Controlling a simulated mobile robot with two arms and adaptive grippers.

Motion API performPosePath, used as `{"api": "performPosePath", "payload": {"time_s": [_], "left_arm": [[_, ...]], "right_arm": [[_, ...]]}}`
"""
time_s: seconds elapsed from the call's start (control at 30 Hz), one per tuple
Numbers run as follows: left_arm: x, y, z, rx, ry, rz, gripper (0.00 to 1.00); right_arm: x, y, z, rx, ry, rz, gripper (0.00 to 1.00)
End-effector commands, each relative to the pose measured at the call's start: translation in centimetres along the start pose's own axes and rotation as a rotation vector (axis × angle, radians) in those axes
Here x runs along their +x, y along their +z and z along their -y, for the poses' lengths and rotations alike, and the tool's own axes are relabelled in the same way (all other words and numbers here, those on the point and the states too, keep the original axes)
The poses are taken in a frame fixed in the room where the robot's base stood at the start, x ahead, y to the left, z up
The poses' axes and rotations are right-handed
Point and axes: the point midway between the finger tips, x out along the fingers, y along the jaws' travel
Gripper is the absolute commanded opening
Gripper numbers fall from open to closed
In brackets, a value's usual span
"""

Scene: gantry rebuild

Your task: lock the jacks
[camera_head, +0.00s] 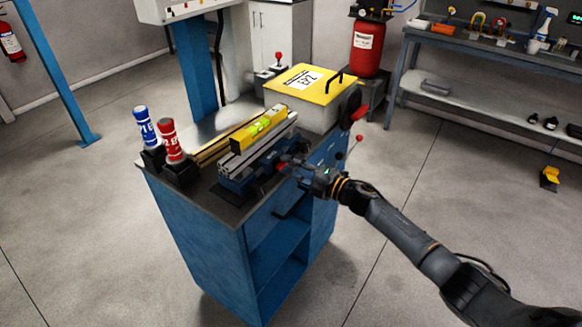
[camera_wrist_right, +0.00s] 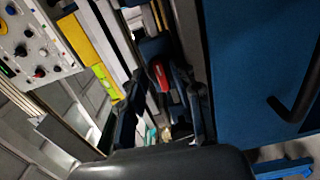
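An aluminium rail (camera_head: 262,142) with a yellow spirit level (camera_head: 258,128) on it lies along the blue cabinet's top. Blue jack parts (camera_head: 232,185) show under the rail; how many jacks there are is hard to tell. My right gripper (camera_head: 287,164) is at the cabinet's front edge, beside the rail's near side. In the right wrist view my right gripper (camera_wrist_right: 163,105) has its two dark fingers apart. A red lever (camera_wrist_right: 158,75) shows between and beyond them, with no clear contact. The level (camera_wrist_right: 100,77) also shows there. My left gripper is out of view.
Blue and red bottles (camera_head: 168,140) stand in dark holders at the cabinet's left corner. A yellow-lidded box (camera_head: 303,82) stands behind the rail. A red-knobbed lever (camera_head: 358,138) stands near the cabinet's right side. Open floor (camera_head: 400,190) lies to the right.

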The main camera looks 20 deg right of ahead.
Motion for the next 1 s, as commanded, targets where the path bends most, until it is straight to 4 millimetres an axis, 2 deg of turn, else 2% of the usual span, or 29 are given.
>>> {"api": "performPosePath", "payload": {"time_s": [0.27, 0.7, 1.0], "left_arm": [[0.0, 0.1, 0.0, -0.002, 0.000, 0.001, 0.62], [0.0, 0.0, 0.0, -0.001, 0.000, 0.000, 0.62], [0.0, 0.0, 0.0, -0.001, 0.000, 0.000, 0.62]], "right_arm": [[-0.7, 0.0, 0.3, 0.000, -0.004, 0.000, 0.34], [-6.9, 0.0, 0.2, 0.000, -0.003, 0.000, 0.34], [-8.1, 0.0, 0.0, -0.001, 0.000, 0.000, 0.34]]}}
